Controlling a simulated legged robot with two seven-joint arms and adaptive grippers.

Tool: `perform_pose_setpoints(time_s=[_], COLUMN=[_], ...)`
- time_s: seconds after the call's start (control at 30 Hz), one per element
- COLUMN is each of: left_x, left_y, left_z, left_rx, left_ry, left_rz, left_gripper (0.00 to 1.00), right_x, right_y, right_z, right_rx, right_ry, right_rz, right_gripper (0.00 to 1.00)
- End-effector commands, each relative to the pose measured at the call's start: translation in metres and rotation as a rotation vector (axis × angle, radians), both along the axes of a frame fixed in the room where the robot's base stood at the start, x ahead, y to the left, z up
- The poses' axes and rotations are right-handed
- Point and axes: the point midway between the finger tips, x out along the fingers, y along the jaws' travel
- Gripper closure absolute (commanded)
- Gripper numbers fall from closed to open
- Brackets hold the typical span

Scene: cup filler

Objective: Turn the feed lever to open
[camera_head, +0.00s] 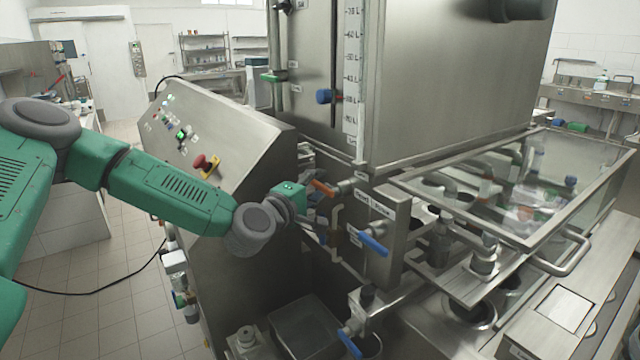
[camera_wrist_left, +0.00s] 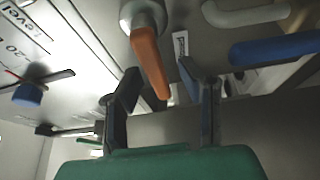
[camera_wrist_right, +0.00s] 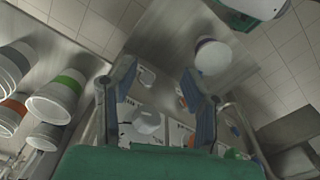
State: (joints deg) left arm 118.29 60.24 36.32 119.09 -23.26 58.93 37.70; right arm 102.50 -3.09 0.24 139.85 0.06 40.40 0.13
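An orange-handled lever (camera_head: 322,188) sits on a metal fitting at the machine's front, below the tank; I cannot read whether its label says feed. In the left wrist view the orange lever (camera_wrist_left: 148,62) hangs between my left gripper's spread fingers (camera_wrist_left: 160,75), with no clear contact. My left gripper (camera_head: 310,212) is open beside this lever in the head view, its fingers partly hidden. A blue lever (camera_head: 372,243) is on the block to the right, and also shows in the left wrist view (camera_wrist_left: 275,47). My right gripper (camera_wrist_right: 163,85) is open and empty.
A slanted control panel with a red stop button (camera_head: 206,164) stands left of the levers. Another blue lever (camera_head: 349,343) is lower down. A glass cover (camera_head: 590,165) with a metal frame is at the right. Stacked cups (camera_wrist_right: 58,95) show in the right wrist view.

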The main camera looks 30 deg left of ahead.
Motion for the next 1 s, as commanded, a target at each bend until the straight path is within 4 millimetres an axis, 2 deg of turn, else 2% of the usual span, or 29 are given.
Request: perform_pose_setpoints(time_s=[0.3,0.33,0.4,0.43,1.0], left_x=[0.0037,0.0037,0.0037,0.0037,0.0062], left_y=[-0.003,-0.004,-0.0058,-0.0064,-0.009], left_z=[0.0008,0.001,0.0016,0.0017,-0.0012], left_rx=[0.002,0.003,0.005,0.005,0.026], left_ry=[0.001,0.001,0.001,0.001,0.0], left_rz=[0.001,0.0,0.0,0.0,-0.01], left_gripper=[0.66,0.7,0.94,1.0,1.0], right_x=[0.0002,0.0002,0.0002,0.0002,0.0001], right_y=[0.0004,0.0004,0.0004,0.0004,0.0003], right_z=[0.0004,0.0004,0.0004,0.0004,-0.0039], right_rx=[0.001,0.001,0.001,0.001,0.0], right_ry=[0.0,0.0,0.0,0.0,0.0], right_rz=[0.001,0.001,0.001,0.001,0.001], right_gripper=[0.6,0.6,0.6,0.6,0.6])
